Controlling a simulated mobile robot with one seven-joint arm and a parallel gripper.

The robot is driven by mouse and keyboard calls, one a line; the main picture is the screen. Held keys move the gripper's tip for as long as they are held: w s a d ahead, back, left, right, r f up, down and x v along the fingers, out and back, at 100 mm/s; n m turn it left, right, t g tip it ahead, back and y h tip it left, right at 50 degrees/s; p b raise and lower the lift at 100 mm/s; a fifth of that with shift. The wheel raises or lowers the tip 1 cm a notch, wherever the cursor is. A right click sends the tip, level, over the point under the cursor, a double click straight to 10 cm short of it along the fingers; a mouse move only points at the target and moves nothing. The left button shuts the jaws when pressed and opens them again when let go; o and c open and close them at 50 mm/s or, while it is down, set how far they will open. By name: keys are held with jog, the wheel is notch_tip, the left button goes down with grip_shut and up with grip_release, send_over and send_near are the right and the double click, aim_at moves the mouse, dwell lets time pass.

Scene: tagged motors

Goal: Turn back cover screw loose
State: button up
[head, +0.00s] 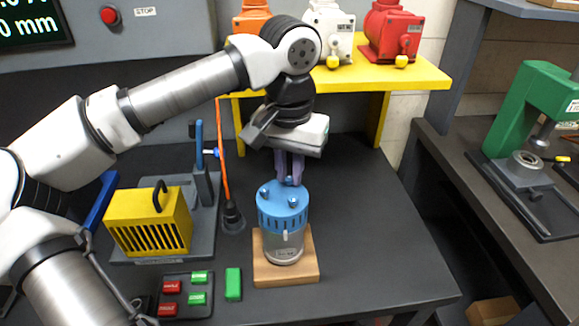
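A motor with a blue cover (283,212) and grey body (286,246) stands upright on a wooden block (300,271). Dark blue screws show on top of the cover: a left one (264,196), a front one (293,202) and the back cover screw (290,182), which is partly hidden. My gripper (291,178) points straight down over the back of the cover. Its purple fingers are close together at the back screw. I cannot tell whether they grip it or only stand around it.
A yellow slotted box (147,221) and a blue-handled fixture (202,165) stand left of the motor. A black tool (232,213) hangs on an orange cord. Green and red tagged blocks (197,298) lie in front. A yellow shelf (385,76) with several motors is behind. Table is clear to the right.

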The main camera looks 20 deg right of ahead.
grip_shut()
